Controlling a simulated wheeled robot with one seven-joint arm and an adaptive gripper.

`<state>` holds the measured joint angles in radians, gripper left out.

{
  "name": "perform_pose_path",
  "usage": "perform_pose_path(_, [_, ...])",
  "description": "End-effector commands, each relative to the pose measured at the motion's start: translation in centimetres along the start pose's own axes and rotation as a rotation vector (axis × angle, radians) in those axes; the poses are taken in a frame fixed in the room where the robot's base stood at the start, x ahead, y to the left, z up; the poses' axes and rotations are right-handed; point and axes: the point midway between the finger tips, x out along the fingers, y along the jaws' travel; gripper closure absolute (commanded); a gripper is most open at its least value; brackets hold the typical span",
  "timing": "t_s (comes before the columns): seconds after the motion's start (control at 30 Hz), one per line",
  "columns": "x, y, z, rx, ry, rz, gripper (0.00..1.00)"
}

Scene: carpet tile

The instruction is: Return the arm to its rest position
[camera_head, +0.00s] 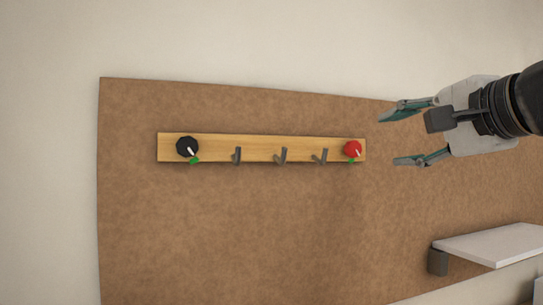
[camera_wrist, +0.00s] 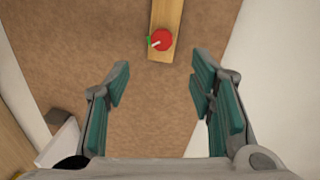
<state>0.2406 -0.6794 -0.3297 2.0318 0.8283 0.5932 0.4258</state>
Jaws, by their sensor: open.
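My gripper (camera_head: 402,136) is at the upper right of the head view, its fingers pointing left. Its teal-padded fingers are apart with nothing between them. In the wrist view my gripper (camera_wrist: 157,85) is open too, and the brown carpet-like panel shows through the gap. The red knob (camera_head: 352,149) on the right end of the wooden rail lies just left of the fingertips in the picture, apart from them. The red knob (camera_wrist: 161,40) also shows beyond the fingertips in the wrist view.
The wooden rail (camera_head: 262,143) is mounted on the brown panel (camera_head: 230,230). It carries a black knob (camera_head: 187,147) at its left end and three grey hooks (camera_head: 281,156). A white shelf (camera_head: 490,244) juts out at the lower right. The panel below the rail is bare.

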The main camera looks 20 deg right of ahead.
Motion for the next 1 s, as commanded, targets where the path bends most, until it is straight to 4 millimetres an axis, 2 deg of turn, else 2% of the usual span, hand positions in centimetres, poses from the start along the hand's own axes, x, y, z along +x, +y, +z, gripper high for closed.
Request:
perform_pose_path(0.17, [0.1,0.1,0.2,-0.008,-0.006,0.006,0.5])
perform_pose_path(0.27, [0.4,1.1,1.8,-0.06,-0.045,0.048,0.5])
perform_pose_path(0.33, [0.6,2.8,3.9,-0.139,-0.1,0.107,0.5])
perform_pose_path(0.47, [0.0,8.0,9.6,-0.384,-0.272,0.271,0.5])
perform_pose_path(0.53, [-1.3,11.5,12.6,-0.548,-0.385,0.369,0.5])
perform_pose_path(0.63, [-4.1,16.6,15.7,-0.789,-0.551,0.502,0.5])
perform_pose_path(0.7, [-6.4,19.7,16.9,-0.947,-0.657,0.581,0.5])
perform_pose_path(0.8, [-9.4,23.1,17.5,-1.132,-0.78,0.672,0.5])
perform_pose_path(0.9, [-11.3,25.1,17.4,-1.255,-0.858,0.728,0.5])
perform_pose_path(1.0, [-12.2,26.0,17.2,-1.313,-0.894,0.757,0.5])
